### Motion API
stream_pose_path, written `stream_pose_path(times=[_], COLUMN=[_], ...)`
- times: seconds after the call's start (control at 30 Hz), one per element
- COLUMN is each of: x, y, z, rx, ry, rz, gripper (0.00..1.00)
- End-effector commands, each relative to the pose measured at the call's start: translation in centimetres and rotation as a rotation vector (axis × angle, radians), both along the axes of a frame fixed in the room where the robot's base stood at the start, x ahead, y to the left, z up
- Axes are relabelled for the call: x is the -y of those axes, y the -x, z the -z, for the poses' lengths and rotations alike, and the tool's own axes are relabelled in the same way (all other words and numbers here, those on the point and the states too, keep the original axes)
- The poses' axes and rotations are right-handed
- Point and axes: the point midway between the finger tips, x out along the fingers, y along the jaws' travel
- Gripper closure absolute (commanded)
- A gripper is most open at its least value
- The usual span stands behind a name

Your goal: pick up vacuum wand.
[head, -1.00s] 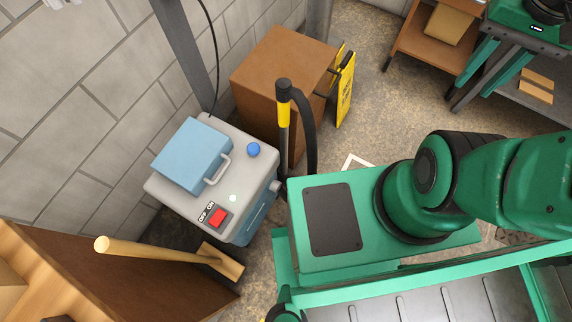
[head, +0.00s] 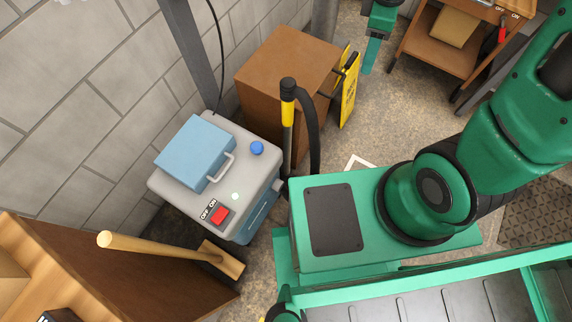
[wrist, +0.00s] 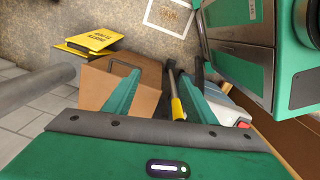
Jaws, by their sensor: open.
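The vacuum wand (head: 288,113) stands upright with a black top, a yellow band and a dark hose curving down beside it. It is next to the grey and blue vacuum unit (head: 245,190). In the wrist view the wand (wrist: 177,108) shows between my fingers, close to the right one, and appears beyond them; its lower part is partly hidden. My gripper (wrist: 158,75) is open and empty, with two green fingers. In the head view part of my gripper (head: 372,50) shows at the top, to the right of the wand and apart from it.
A brown cabinet (head: 280,65) stands right behind the wand, with a yellow sign (head: 350,90) beside it. A wooden-handled tool (head: 160,247) leans at lower left. A brown shelf cart (head: 420,60) is at upper right. Open floor lies between cabinet and cart.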

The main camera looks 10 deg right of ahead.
Motion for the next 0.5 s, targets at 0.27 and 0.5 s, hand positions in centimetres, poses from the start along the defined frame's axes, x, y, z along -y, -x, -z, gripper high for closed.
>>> stream_pose_path(times=[0.27, 0.5], x=[-12.4, -18.5], y=[-2.1, -1.2], z=[8.4, 12.8], rx=[-0.035, -0.042], ry=[-0.018, -0.038], rz=[-0.746, -1.103], gripper=[0.49, 0.49])
